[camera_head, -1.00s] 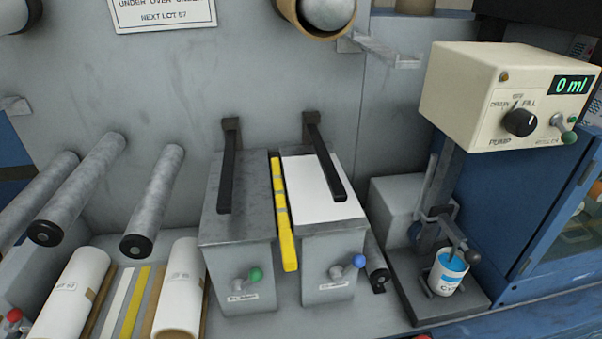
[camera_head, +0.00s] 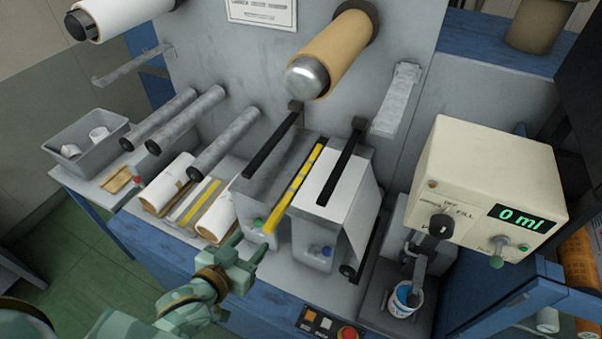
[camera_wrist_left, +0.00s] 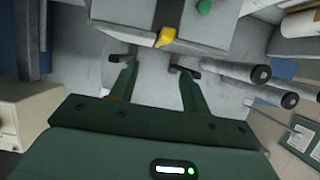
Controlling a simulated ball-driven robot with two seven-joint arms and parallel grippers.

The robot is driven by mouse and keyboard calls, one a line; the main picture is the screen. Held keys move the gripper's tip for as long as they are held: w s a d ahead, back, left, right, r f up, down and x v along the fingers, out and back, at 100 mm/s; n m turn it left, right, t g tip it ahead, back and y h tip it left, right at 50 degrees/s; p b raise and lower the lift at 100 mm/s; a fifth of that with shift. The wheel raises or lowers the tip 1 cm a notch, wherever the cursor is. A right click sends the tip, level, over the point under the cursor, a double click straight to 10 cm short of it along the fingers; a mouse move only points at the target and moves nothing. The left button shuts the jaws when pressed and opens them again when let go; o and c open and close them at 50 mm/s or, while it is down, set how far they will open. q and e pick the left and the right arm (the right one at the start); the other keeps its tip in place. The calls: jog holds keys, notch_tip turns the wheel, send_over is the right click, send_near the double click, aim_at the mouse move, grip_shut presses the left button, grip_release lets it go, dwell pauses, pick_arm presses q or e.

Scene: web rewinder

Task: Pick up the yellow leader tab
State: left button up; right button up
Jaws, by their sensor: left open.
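The yellow leader tab (camera_head: 270,224) is the lower end of a yellow strip lying in the gap between two grey table blocks, and it hangs over their front edge. In the left wrist view the yellow tab (camera_wrist_left: 167,37) shows near the top centre, beyond the fingertips and roughly between them. My left gripper (camera_head: 246,250) is open and empty, just below and left of the tab, in front of the left block. In the left wrist view its two fingers (camera_wrist_left: 155,68) are spread apart. My right gripper is not in view.
Black clamp bars (camera_head: 341,168) stand over both blocks. A green knob (camera_head: 258,222) and a blue knob (camera_head: 327,251) are close to the tab. White rolls (camera_head: 217,216) lie left, under grey rollers (camera_head: 222,131). A cream pump box (camera_head: 484,180) stands right.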

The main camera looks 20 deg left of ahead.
pick_arm(q)
send_near(274, 217)
jog(key=x, duration=1)
jog(key=shift+a, duration=0.1)
jog(key=shift+s, duration=0.1)
jog(key=shift+c, duration=0.9)
grip_shut()
